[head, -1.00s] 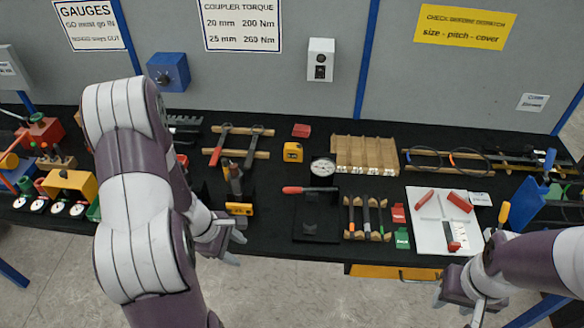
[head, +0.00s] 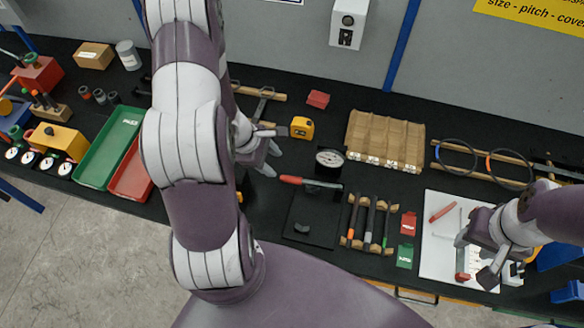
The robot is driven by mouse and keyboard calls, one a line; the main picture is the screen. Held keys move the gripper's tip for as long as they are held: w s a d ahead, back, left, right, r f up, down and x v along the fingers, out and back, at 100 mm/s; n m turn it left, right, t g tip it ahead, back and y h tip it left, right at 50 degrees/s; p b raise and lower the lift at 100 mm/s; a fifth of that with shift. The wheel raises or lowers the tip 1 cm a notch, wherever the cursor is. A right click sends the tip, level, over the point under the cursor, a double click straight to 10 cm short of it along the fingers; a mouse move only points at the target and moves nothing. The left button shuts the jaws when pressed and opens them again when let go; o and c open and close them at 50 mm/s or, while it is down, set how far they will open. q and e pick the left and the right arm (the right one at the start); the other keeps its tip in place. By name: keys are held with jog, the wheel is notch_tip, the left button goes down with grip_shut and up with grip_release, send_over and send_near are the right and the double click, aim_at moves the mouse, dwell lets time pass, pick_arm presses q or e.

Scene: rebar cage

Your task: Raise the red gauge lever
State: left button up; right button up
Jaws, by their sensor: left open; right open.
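The red-handled lever (head: 303,181) lies nearly level across the back of a black base plate (head: 312,217), its red grip toward the left. A round white dial gauge (head: 329,158) stands just behind it. My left gripper (head: 270,160) is open and empty, behind and to the left of the red grip, apart from it in the picture. My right gripper (head: 478,275) is open over the white board at the right, far from the lever. Its arm hides part of that board.
A yellow tape measure (head: 302,127) and a red block (head: 318,99) sit behind the lever. A rack of bars with coloured ends (head: 365,222) stands right of the plate. Green (head: 109,150) and red trays lie left.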

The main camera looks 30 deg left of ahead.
aim_at(289, 178)
pick_arm(q)
jog(key=x, duration=1)
jog(key=shift+s+f+p, duration=0.1)
jog(key=shift+f+p, duration=0.1)
jog(key=shift+p, duration=0.2)
jog(key=shift+s+d, duration=0.1)
jog(key=shift+s, duration=0.05)
grip_shut()
